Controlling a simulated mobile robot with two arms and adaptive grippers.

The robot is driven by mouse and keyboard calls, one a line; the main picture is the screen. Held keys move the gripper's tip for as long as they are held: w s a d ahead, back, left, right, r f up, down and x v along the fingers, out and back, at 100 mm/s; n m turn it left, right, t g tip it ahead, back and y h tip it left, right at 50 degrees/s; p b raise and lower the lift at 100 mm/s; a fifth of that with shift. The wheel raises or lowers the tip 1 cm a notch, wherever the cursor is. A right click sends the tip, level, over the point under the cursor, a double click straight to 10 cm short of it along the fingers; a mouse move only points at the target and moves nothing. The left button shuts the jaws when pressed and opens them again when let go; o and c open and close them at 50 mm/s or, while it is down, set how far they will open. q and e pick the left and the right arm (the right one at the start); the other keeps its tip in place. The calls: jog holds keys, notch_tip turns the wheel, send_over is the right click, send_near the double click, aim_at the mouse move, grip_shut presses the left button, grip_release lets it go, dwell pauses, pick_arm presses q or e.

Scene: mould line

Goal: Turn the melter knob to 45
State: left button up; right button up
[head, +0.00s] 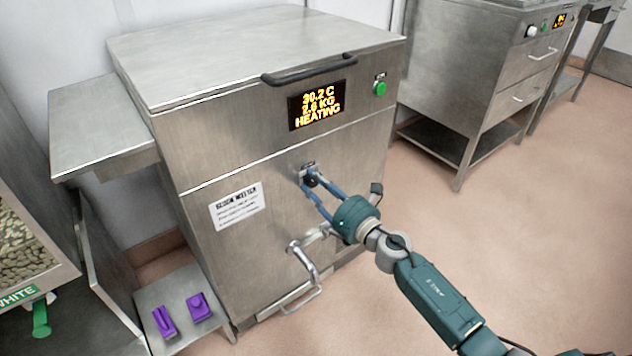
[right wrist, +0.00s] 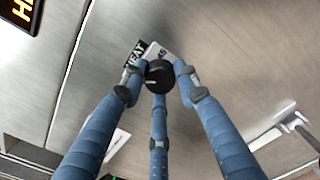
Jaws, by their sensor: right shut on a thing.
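The melter (head: 270,150) is a steel cabinet with a lit display (head: 317,105) reading about 30.2 C, 2.6 KG, HEATING. Its black knob (head: 310,172) is on the front panel below the display. In the right wrist view the knob (right wrist: 159,72) sits between blue fingers, beside a black HEAT label (right wrist: 134,54) and a pale tag whose figures I cannot read for sure. My right gripper (head: 309,184) is shut on the knob, with its fingers around it. The knob's exact setting is hidden. My left gripper is not in view.
A green button (head: 380,88) is right of the display. A metal tap handle (head: 304,262) juts out below my right gripper. Purple items (head: 199,307) lie on a low shelf at the left. Another steel cabinet (head: 470,70) stands at the back right, with open floor before it.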

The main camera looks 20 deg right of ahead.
jog(key=m, duration=0.2)
jog(key=m+p, duration=0.1)
jog(key=m, duration=0.2)
jog(key=shift+s+a+f+m+p, duration=0.15)
jog(key=shift+f+m+p, duration=0.15)
jog(key=shift+p, duration=0.1)
jog(key=m+p, duration=0.2)
jog(key=m, duration=0.4)
jog(key=shift+p, duration=0.4)
jog(key=m+p, duration=0.2)
jog(key=m, duration=0.4)
jog(key=shift+a+p, duration=0.1)
jog(key=shift+p, duration=0.25)
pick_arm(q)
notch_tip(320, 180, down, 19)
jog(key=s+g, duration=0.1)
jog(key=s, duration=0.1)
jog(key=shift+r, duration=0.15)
pick_arm(e)
jog(key=shift+m, duration=0.6)
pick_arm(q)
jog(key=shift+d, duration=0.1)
pick_arm(e)
jog(key=o, duration=1.1)
jog(key=shift+r, duration=0.1)
jog(key=shift+o, duration=0.4)
jog(key=shift+r, duration=0.15)
